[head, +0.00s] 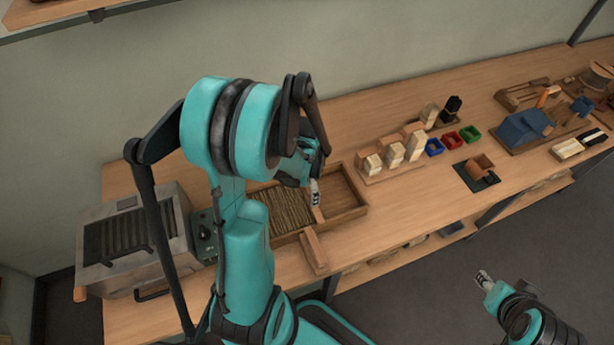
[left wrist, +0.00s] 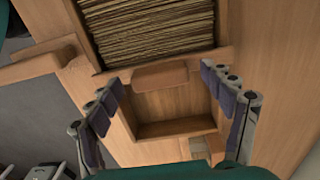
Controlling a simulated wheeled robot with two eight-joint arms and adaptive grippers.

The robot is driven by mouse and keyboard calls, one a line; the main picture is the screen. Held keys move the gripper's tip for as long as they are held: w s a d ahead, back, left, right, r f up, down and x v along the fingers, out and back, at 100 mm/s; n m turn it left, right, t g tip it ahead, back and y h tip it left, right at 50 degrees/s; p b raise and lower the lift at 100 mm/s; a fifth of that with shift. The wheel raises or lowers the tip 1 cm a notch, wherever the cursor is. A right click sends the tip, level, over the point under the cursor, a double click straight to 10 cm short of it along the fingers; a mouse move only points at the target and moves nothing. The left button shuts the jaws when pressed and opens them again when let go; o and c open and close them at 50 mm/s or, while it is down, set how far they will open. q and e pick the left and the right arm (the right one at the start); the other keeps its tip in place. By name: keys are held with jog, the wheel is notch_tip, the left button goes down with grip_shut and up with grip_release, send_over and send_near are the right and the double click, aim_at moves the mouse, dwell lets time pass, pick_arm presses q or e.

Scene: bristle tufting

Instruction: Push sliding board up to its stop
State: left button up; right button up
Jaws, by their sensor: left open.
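A wooden tray (head: 352,212) stands on the bench, with a bed of long brown bristles (head: 280,208) in its left part. Its right part is empty. In the left wrist view the bristles (left wrist: 150,30) lie at the top, and the wooden sliding board (left wrist: 160,75) stands between them and the empty compartment (left wrist: 175,129). My left gripper (head: 314,191) is over the tray near the board. In its wrist view its fingers (left wrist: 168,88) are spread on either side of the board, and contact cannot be told. My right gripper (head: 484,277) is off the bench front, its jaws unclear.
A wooden bar (head: 314,250) lies at the tray's front edge. A grey metal machine (head: 130,240) stands at the left. Several wooden blocks (head: 394,154) and small coloured bins (head: 451,140) stand right of the tray. Bare bench lies in front of the blocks.

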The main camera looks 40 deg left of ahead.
pick_arm(q)
notch_tip(320, 180, up, 10)
jog(key=shift+r, duration=0.25)
jog(key=shift+s, duration=0.1)
dwell(0.5)
